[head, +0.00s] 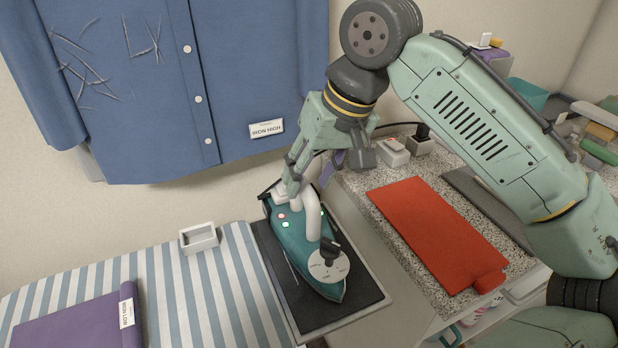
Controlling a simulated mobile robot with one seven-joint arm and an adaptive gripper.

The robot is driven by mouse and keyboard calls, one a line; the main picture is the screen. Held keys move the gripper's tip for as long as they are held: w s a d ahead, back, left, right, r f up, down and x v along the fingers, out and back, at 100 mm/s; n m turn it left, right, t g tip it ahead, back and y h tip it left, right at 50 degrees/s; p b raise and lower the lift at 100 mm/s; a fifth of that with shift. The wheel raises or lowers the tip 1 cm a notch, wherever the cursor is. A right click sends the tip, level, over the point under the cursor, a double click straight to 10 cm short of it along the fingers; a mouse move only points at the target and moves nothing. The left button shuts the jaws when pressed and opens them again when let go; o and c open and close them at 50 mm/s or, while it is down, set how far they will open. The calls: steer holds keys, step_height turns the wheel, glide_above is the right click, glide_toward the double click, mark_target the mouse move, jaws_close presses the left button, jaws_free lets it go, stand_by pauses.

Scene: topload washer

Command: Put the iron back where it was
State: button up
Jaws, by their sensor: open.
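The teal iron (290,240) with a white handle lies flat on the dark rest pad (335,316) at the right end of the striped ironing board (190,290). A round white dial with a dark knob is on its front, and small red and green lights show on its side. My gripper (326,172) is open above the iron's rear end. Its left finger overlaps the rear of the iron in the picture; I cannot tell whether they touch. The other finger is to the right, apart from the handle.
A blue shirt (190,80) tagged IRON HIGH hangs behind. A purple cloth (75,325) tagged IRON LOW lies at the board's left. A small white tray (199,238) is on the board.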

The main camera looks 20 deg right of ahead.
steer(key=b+v, duration=0.1)
steer(key=v, duration=1)
steer(key=shift+c, duration=0.7)
stand_by(1.3)
